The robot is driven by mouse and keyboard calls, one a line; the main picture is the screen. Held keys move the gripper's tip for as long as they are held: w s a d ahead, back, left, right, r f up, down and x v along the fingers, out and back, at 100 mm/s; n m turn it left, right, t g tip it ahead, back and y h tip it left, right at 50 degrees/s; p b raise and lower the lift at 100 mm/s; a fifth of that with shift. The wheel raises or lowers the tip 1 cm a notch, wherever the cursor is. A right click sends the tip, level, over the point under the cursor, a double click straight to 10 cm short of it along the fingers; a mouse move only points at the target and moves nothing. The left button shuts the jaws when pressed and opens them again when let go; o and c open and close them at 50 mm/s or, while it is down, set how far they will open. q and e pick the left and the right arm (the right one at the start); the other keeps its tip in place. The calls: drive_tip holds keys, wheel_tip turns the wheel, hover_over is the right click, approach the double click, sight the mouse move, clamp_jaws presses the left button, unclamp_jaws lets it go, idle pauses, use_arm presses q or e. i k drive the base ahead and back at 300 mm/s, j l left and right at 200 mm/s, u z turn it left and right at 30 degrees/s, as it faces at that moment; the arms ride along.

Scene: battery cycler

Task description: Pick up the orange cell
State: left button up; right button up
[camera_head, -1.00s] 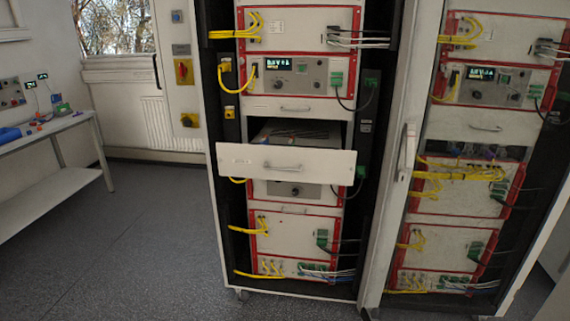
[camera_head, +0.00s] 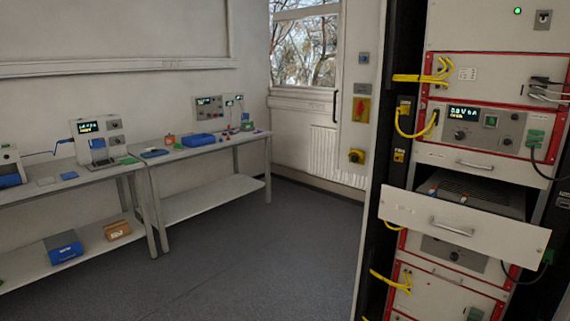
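A small orange block (camera_head: 170,139) stands on the far bench against the back wall, left of a blue tray (camera_head: 198,140). It is too small to tell whether it is the orange cell. Tiny red and green items (camera_head: 247,124) lie on the same bench near its right end, too small to make out. Neither of my grippers is in view.
A rack cabinet (camera_head: 487,136) stands close on the right, with a drawer (camera_head: 463,224) pulled out. Two benches (camera_head: 205,151) line the left and back walls, with instruments (camera_head: 98,137) on top. A blue box (camera_head: 63,247) and brown box (camera_head: 116,230) sit on a lower shelf. The grey floor (camera_head: 260,245) between is clear.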

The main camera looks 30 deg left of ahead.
sight(170, 140)
drive_tip(key=i+j+u, duration=0.35)
drive_tip(key=i, duration=0.15)
drive_tip(key=i+j+u, duration=0.35)
drive_tip(key=i, duration=0.15)
drive_tip(key=i+u, duration=0.35)
drive_tip(key=i, duration=2.85)
